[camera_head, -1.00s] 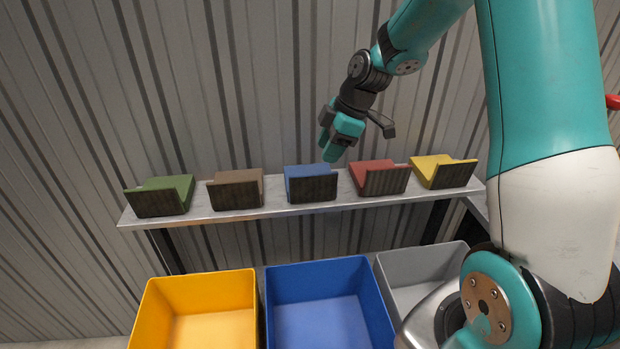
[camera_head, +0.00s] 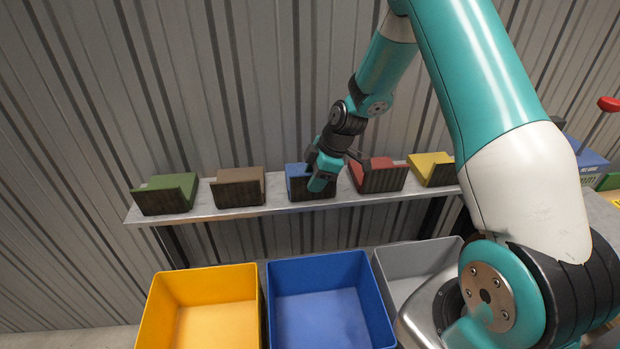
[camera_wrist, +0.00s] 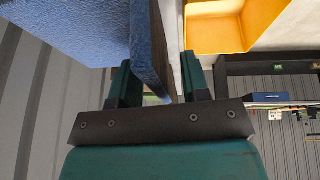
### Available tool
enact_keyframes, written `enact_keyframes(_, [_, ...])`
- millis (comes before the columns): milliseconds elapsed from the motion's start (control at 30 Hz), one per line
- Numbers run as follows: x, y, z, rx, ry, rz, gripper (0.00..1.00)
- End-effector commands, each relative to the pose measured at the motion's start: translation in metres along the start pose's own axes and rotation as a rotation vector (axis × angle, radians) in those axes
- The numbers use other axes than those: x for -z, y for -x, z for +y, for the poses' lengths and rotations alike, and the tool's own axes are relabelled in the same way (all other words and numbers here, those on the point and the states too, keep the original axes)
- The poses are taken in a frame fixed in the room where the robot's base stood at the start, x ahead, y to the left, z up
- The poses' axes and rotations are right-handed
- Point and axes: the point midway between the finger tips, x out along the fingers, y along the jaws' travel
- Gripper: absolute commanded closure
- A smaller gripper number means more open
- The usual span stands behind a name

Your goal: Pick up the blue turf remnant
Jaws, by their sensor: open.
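The blue turf remnant (camera_head: 297,171) is bent into an angled piece with a dark backing on its raised front flap. It sits on the shelf between the brown and red pieces. My gripper (camera_head: 318,180) is at its front right and hides part of it. In the wrist view the blue turf (camera_wrist: 70,25) fills the upper left. Its thin raised flap reaches down between the two fingers of my gripper (camera_wrist: 160,78). The fingers are apart, one on each side of the flap; a gap shows on the right side.
Green (camera_head: 165,194), brown (camera_head: 238,188), red (camera_head: 378,176) and yellow (camera_head: 430,168) turf pieces share the narrow shelf (camera_head: 215,213). Yellow (camera_head: 210,270), blue (camera_head: 318,262) and grey (camera_head: 415,258) bins stand below, in front. A corrugated wall (camera_head: 240,80) is close behind.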

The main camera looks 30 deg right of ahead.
Motion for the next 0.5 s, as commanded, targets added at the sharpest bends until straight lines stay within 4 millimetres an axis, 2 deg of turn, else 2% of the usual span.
enact_keyframes(500, [-0.0014,-0.0032,-0.0005,0.001,0.000,0.000,0.57])
